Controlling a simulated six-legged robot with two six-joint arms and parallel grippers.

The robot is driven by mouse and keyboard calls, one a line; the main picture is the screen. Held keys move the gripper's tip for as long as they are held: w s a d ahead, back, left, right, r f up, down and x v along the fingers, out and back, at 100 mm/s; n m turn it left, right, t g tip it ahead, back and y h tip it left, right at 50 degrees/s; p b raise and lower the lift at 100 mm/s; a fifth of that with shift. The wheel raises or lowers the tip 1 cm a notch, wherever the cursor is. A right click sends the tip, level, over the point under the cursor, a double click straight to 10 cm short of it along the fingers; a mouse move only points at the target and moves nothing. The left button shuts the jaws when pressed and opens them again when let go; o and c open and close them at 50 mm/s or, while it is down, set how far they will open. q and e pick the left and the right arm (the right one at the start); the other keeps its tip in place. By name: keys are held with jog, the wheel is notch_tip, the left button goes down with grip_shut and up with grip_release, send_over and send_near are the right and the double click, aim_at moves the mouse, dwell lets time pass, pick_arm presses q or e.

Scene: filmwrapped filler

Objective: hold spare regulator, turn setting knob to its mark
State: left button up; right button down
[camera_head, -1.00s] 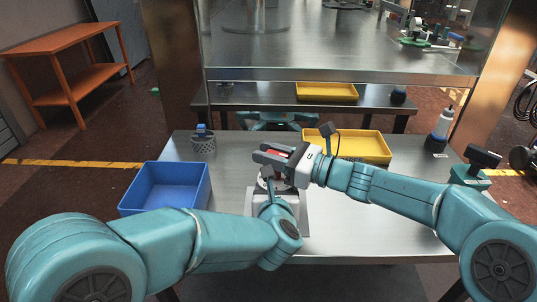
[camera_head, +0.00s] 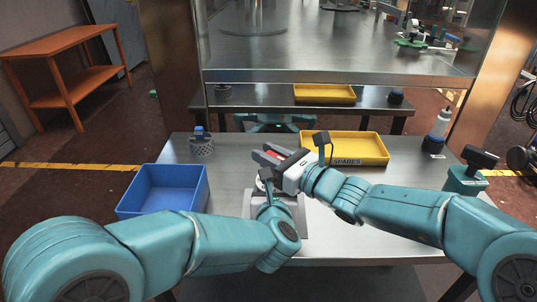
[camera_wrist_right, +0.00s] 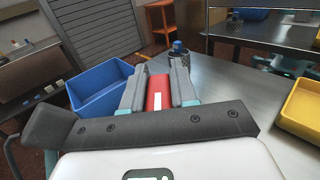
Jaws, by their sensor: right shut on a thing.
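A red piece (camera_head: 273,155) with a white stripe is between the fingers of my right gripper (camera_head: 269,157), above the middle of the table. In the right wrist view the red piece (camera_wrist_right: 158,92) lies lengthwise between the two grey fingers (camera_wrist_right: 159,90), which are shut on it. I cannot tell whether it is the setting knob or another part of the regulator. My left arm reaches in just below, to a grey fixture (camera_head: 298,212) on the table. The left gripper's fingers are hidden or too small to make out, and no regulator body shows clearly.
A blue bin (camera_head: 165,190) stands on the left of the table, with a mesh cup (camera_head: 201,149) behind it. A yellow tray (camera_head: 366,150) marked SPARES is at the back right. A bottle (camera_head: 436,135) and a green device (camera_head: 465,180) stand at the right edge. The front right is clear.

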jog(key=c, duration=1)
grip_release()
jog(key=shift+o, duration=0.2)
jog(key=v, duration=1.2)
jog(key=shift+s+r, duration=0.1)
